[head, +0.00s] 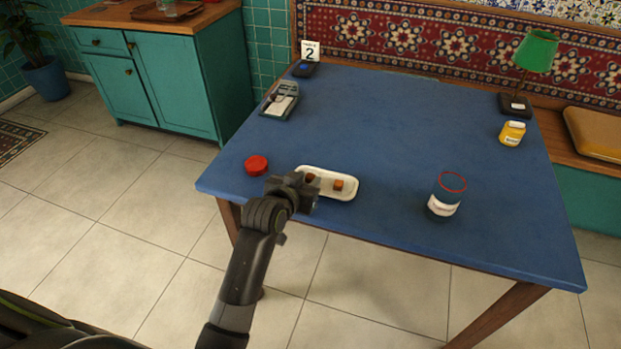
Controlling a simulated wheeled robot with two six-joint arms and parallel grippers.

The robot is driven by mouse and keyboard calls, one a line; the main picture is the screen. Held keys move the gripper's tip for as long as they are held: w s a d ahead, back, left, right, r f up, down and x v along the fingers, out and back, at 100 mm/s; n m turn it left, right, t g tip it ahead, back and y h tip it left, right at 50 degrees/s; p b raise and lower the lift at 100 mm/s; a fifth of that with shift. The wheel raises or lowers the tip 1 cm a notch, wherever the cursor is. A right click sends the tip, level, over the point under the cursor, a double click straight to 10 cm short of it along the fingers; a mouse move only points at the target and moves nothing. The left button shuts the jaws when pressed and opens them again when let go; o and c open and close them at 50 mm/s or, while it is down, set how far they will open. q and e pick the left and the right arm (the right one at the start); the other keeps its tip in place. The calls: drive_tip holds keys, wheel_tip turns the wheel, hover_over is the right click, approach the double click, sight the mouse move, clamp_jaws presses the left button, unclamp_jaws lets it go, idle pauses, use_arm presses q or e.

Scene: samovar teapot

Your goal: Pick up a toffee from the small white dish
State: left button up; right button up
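The small white dish (350,192) lies near the front edge of the blue table. It is oblong, with small brown toffees in it. One toffee (339,185) shows clearly toward its right end. Another brown toffee (310,177) shows at the left end, partly hidden by my gripper. My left gripper (306,192) is at the left end of the dish, covering its front left part. I cannot tell whether it touches the dish or hovers above it, or whether its fingers are open. My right gripper is not in view.
A red lid (256,165) lies left of the dish. A glass jar (445,196) with a red rim stands to the right. A yellow jar (512,133), a green lamp (537,52) and a number 2 card (311,51) are farther back. The table's middle (400,120) is clear.

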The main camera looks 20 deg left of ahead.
use_arm(q)
clamp_jaws()
